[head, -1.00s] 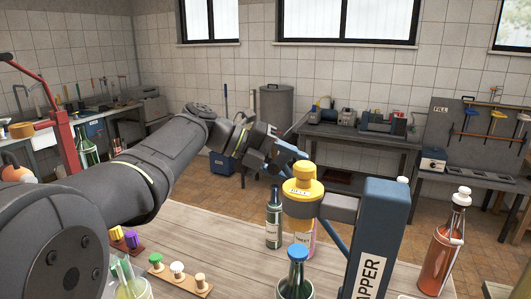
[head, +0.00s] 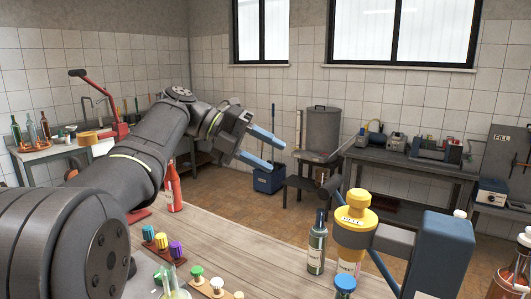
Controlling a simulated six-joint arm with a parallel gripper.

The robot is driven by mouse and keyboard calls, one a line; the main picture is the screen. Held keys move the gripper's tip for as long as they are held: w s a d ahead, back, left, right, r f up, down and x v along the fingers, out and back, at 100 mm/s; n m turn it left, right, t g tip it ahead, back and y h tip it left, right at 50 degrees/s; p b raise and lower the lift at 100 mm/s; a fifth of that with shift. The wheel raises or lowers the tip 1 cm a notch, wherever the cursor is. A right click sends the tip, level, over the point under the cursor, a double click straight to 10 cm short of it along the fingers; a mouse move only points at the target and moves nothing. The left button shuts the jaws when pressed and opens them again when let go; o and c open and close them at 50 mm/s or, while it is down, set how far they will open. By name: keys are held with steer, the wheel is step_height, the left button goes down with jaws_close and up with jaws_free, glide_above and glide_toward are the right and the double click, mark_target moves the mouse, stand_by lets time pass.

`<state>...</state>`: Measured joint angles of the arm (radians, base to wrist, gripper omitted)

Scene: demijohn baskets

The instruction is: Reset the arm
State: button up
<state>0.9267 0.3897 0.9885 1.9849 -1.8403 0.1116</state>
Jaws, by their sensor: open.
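My gripper (head: 259,149) is in the head view, held up in the air above the far edge of the wooden table (head: 215,235). Its two blue fingers are spread apart with nothing between them. My dark grey arm reaches up from the lower left to it. No object touches the fingers.
A blue capper stand (head: 442,255) with a yellow head (head: 355,213) stands at the right, a dark green bottle (head: 317,245) beside it. Racks of coloured stoppers (head: 162,241) lie in front. A blue bucket (head: 268,179) is on the floor beyond.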

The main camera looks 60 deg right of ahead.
stand_by(0.6)
steer(key=x, duration=1.7)
steer(key=shift+s+d+f, duration=0.1)
steer(key=shift+s, duration=0.1)
steer(key=o, duration=1.2)
steer(key=w+a+r+m+h, duration=0.35)
steer(key=w+a+m, duration=0.9)
steer(key=w, duration=0.45)
glide_toward(339, 196)
steer(key=w+f, duration=0.1)
steer(key=w, duration=0.1)
steer(key=shift+d+m+g+h, duration=0.25)
steer(key=shift+d+m+g, duration=0.05)
steer(key=shift+d+m, duration=0.05)
